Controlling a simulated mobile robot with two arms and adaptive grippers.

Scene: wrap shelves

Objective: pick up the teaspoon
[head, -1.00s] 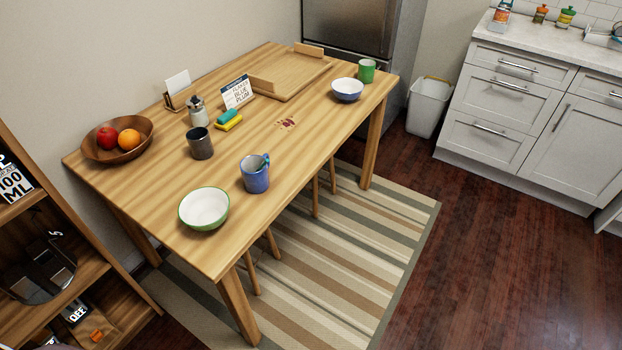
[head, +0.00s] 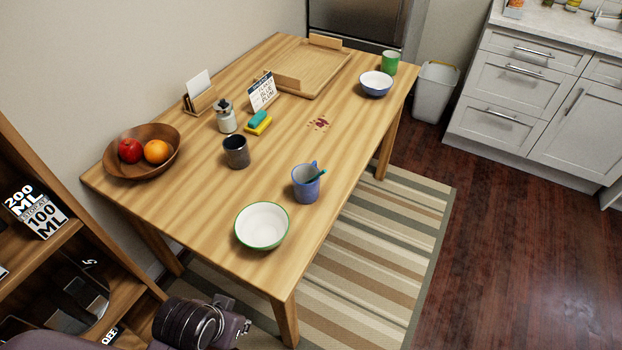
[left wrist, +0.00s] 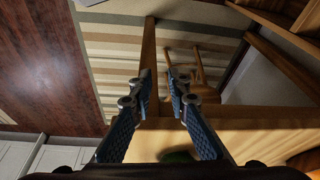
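A blue mug (head: 305,186) stands upright near the front edge of the wooden table (head: 215,215). A thin teal handle (head: 318,175) sticks out over its rim, leaning right. It looks like the teaspoon's, and the rest is hidden inside the mug. In the left wrist view, my left gripper (left wrist: 161,78) has its two fingers apart with nothing between them. The table edge and floor show beyond them. In the head view, part of my left arm shows at the bottom, below and left of the mug. My right gripper is not in view.
A green-rimmed bowl (head: 262,226) stands just left of and nearer than the mug. A dark cup (head: 236,151), a sponge (head: 258,122), a fruit bowl (head: 143,152) and a blue bowl (head: 376,84) stand farther off. A shelf (head: 60,240) is at left.

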